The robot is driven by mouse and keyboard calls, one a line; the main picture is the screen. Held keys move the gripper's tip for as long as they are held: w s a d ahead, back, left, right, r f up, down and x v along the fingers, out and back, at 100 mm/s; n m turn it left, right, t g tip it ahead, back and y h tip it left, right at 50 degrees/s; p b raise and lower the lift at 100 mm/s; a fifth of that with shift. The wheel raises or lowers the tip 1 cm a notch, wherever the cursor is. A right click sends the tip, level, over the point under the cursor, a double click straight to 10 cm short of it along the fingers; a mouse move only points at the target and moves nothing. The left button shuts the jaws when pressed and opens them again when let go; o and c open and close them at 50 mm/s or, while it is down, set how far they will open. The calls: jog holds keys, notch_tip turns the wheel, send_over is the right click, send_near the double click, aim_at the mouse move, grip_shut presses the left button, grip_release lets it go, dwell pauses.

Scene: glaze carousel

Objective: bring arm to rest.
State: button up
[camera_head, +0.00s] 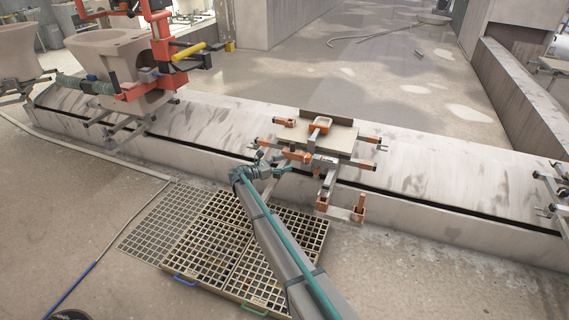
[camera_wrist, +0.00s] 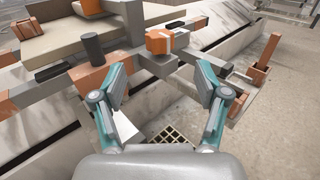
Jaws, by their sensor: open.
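My gripper (camera_head: 272,166) is at the near side of a carriage fixture (camera_head: 326,170) on the rail, with my arm reaching up from the bottom of the head view. In the wrist view my gripper (camera_wrist: 165,85) has its two teal-and-grey fingers spread wide, with nothing held between them. Grey bars and an orange block (camera_wrist: 166,41) of the fixture lie just beyond the fingertips. Whether a finger touches the fixture, I cannot tell.
The fixture carries a beige plate (camera_head: 341,139). Orange posts (camera_head: 361,203) stand on its near side. A pale curb (camera_head: 429,176) with a dark slot runs across. A toilet bowl (camera_head: 112,52) in a red frame is upper left. Floor gratings (camera_head: 212,247) lie in front; open floor is at lower right.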

jog(key=s+d+f+m+g+y, duration=0.25)
jog(key=s+f+m, duration=0.25)
jog(key=s+f, duration=0.35)
jog(key=s+d+f+m+g+y, duration=0.2)
jog(key=s+d+f+m+y, duration=0.15)
jog(key=s+f, duration=0.55)
jog(key=s+d+f+m+g+y, duration=0.1)
jog(key=s+f+m+y, duration=0.15)
jog(key=s, duration=0.65)
jog(key=s+d+f+m+g+y, duration=0.15)
jog(key=s+f, duration=0.25)
jog(key=s, duration=0.5)
jog(key=s+d+f+m+g+y, duration=0.1)
jog(key=s+f+m+g, duration=0.2)
jog(key=s, duration=0.7)
jog(key=s+d+m+g+y, duration=0.1)
jog(key=s+m+g+y, duration=0.45)
jog(key=s, duration=2.95)
notch_tip(320, 180, up, 11)
jog(key=m+t+p, duration=0.1)
jog(key=p, duration=1.1)
jog(key=shift+w+d+m+t, duration=0.25)
jog(key=shift+d+m+t, duration=0.05)
jog(key=shift+d+t, duration=0.05)
